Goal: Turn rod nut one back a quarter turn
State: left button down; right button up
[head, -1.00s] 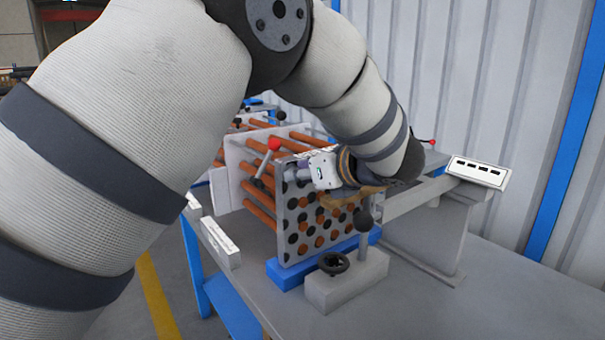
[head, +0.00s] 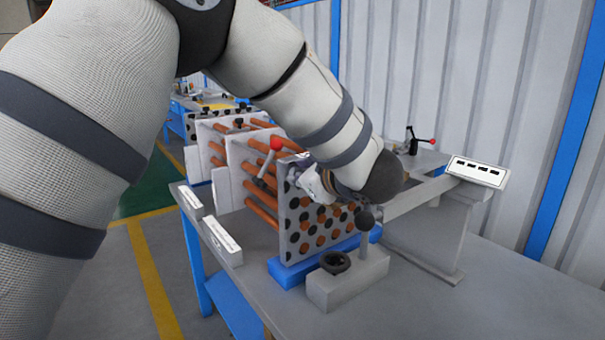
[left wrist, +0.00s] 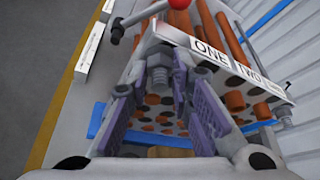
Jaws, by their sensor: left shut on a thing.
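My left gripper (head: 318,185) is at the upper front face of the perforated end plate (head: 297,240), largely hidden by my wrist in the head view. In the left wrist view its two purple-padded fingers (left wrist: 163,92) stand on either side of a grey metal nut and threaded end, rod nut one (left wrist: 160,66), and are shut on it. The label ONE (left wrist: 207,48) is just right of the nut. The label TWO (left wrist: 243,72) is further right, with another nut (left wrist: 283,113) below it. Exact finger contact is hard to make out. My right gripper is not in view.
Orange rods (head: 262,190) run behind the plate. A red-knobbed lever (head: 272,152) stands close to my wrist. The bench's right front is clear.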

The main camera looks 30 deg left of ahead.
pick_arm(q)
jog(key=n+t, duration=0.1)
jog(key=n, duration=0.1)
jog(key=n+t, duration=0.1)
jog(key=n, duration=0.2)
jog(key=n+t, duration=0.2)
jog(key=n, duration=0.1)
jog(key=shift+s+a+f+y, duration=0.2)
jog(key=shift+s+f+y, duration=0.05)
jog(key=shift+f+y, duration=0.15)
jog(key=shift+r+t, duration=0.15)
jog(key=shift+t, duration=0.15)
jog(key=c, duration=1.4)
grip_release()
jog(key=shift+w, duration=0.15)
jog(key=shift+c, duration=0.2)
